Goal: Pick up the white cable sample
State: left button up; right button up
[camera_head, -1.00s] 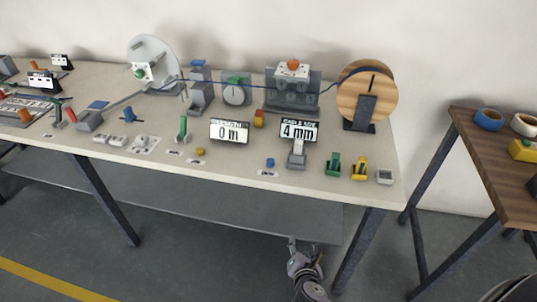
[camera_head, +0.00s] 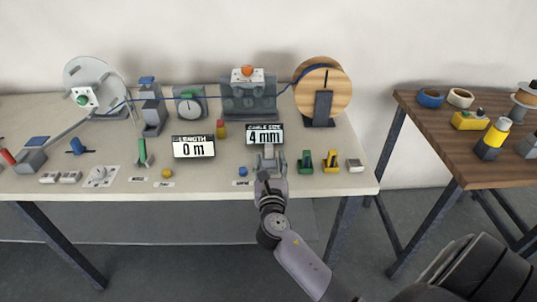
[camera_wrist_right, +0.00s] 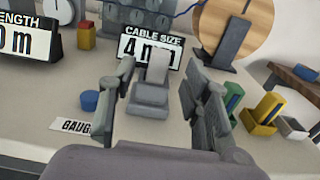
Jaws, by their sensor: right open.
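A small block with a white top (camera_head: 355,165) sits at the table's front right corner; it also shows in the right wrist view (camera_wrist_right: 292,127). I cannot tell if this is the white cable sample. A pale upright piece (camera_wrist_right: 158,65) stands on a grey block (camera_wrist_right: 150,95) in front of the "4 mm" display (camera_head: 265,135), by a label reading "GAUG". My right gripper (camera_head: 268,165) is open and empty at the front edge. In the right wrist view its fingers (camera_wrist_right: 150,105) appear either side of the grey block, with no visible contact. My left gripper is out of view.
Right of my right gripper stand a green holder (camera_head: 306,162) and a yellow holder (camera_head: 331,162). A blue knob (camera_wrist_right: 90,100) lies left of it. The wooden spool (camera_head: 335,85) and length display (camera_head: 194,146) stand farther back. A brown table (camera_head: 420,115) is at right.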

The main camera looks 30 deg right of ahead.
aim_at(269, 151)
jog(key=x, duration=0.6)
jog(key=shift+w+d+p, duration=0.1)
jog(key=shift+w+p, duration=0.15)
jog(key=shift+p, duration=0.1)
grip_shut()
dwell(0.3)
